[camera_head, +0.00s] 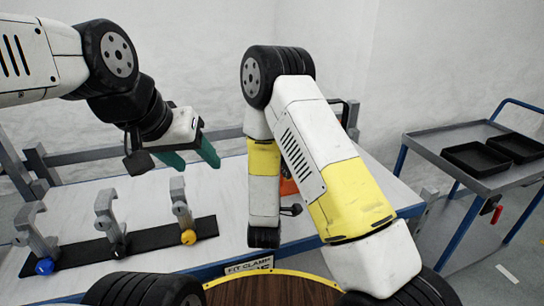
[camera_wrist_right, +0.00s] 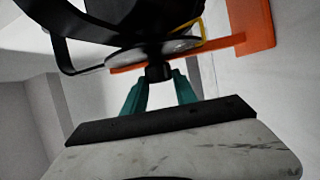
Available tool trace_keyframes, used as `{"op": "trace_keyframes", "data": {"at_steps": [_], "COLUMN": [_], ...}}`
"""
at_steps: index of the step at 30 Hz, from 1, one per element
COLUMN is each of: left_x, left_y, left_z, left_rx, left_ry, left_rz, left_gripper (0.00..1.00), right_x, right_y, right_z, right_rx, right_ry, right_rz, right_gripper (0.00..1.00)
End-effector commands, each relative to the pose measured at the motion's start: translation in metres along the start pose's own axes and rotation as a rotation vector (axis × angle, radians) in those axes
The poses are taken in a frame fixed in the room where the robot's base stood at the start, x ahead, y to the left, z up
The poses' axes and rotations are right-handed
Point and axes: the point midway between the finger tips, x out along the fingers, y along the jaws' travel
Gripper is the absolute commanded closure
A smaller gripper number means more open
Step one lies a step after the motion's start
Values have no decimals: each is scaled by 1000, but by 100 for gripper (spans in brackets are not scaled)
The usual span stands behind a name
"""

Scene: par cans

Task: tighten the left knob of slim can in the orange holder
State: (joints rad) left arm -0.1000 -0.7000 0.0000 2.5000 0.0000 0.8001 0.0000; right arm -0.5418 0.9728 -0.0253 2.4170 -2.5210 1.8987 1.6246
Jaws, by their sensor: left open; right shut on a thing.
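In the right wrist view, a black can (camera_wrist_right: 125,12) with a dark bracket fills the top. The orange holder (camera_wrist_right: 255,25) is beside and behind it; a small part of the holder (camera_head: 287,185) shows in the head view behind my right arm. A black knob (camera_wrist_right: 158,72) sits below the can's round plate. My right gripper (camera_wrist_right: 160,82) is shut on this knob, a teal finger on each side. Which side of the can the knob is on, I cannot tell. My left gripper (camera_head: 198,163) is open and empty above the table, left of the holder.
A grey cart (camera_head: 440,142) with two black trays (camera_head: 475,159) stands at right. A round wooden top (camera_head: 270,291) is at the front. Open table lies behind the clamps.

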Motion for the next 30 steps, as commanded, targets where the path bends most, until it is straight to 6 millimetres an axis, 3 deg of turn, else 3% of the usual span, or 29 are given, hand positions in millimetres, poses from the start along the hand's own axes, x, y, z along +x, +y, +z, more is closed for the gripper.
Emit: {"op": "trace_keyframes", "data": {"at_steps": [14, 15, 17, 30], "left_x": [0, 0, 0, 0], "left_y": [0, 0, 0, 0], "left_z": [0, 0, 0, 0], "left_rx": [0, 0, 0, 0], "left_ry": [0, 0, 0, 0], "left_rz": [0, 0, 0, 0], "left_gripper": [44, 44, 44, 44], "right_x": [1, 1, 1, 1], "right_y": [-2, -2, -2, -2], "right_z": [4, 4, 3, -4], "right_rx": [-1, -1, 0, 2], "right_ry": [-9, -8, -8, -4], "right_rz": [7, 7, 7, 10], "right_gripper": [100, 58, 47, 44]}}
